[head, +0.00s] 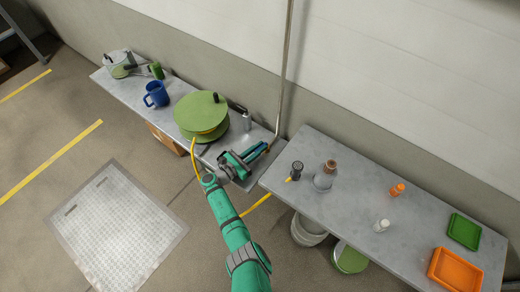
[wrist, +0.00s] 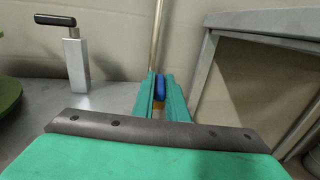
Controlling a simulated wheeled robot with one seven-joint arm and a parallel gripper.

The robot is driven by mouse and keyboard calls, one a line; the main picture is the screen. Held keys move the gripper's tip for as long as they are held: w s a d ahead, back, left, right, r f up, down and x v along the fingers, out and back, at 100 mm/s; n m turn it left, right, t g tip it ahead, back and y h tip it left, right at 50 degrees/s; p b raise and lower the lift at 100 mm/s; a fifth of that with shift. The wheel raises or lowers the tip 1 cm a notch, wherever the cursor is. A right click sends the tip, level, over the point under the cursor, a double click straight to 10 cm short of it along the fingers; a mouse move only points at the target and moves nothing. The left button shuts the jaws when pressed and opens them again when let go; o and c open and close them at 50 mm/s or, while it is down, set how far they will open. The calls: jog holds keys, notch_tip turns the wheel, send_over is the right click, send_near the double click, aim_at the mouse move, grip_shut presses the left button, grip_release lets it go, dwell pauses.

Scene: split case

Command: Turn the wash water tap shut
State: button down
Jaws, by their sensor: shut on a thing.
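The wash water tap shows in the wrist view as a narrow blue handle (wrist: 160,86), with a small orange-brown part below it. It sits at the lower end of a thin upright pipe (wrist: 157,38) against the wall. My gripper (wrist: 160,84) is shut on the blue handle, one green finger on each side. In the head view my gripper (head: 260,150) is at the right end of the left bench, by the foot of the pipe (head: 288,60). There my gripper hides the tap. Most of the tap body is hidden in both views.
A grey post with a black handle (wrist: 77,62) stands left of my gripper, near the green hose reel (head: 202,112). The right bench (head: 345,205) is close on the right, with a flask (head: 325,178) and a black-headed nozzle (head: 296,169).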

jog(key=shift+m+g+h, duration=0.3)
jog(key=shift+a, duration=0.1)
jog(key=c, duration=1.8)
grip_release()
jog(key=shift+o, duration=0.2)
jog(key=v, duration=1)
jog(key=shift+s+a, duration=0.2)
jog(key=shift+a, duration=0.1)
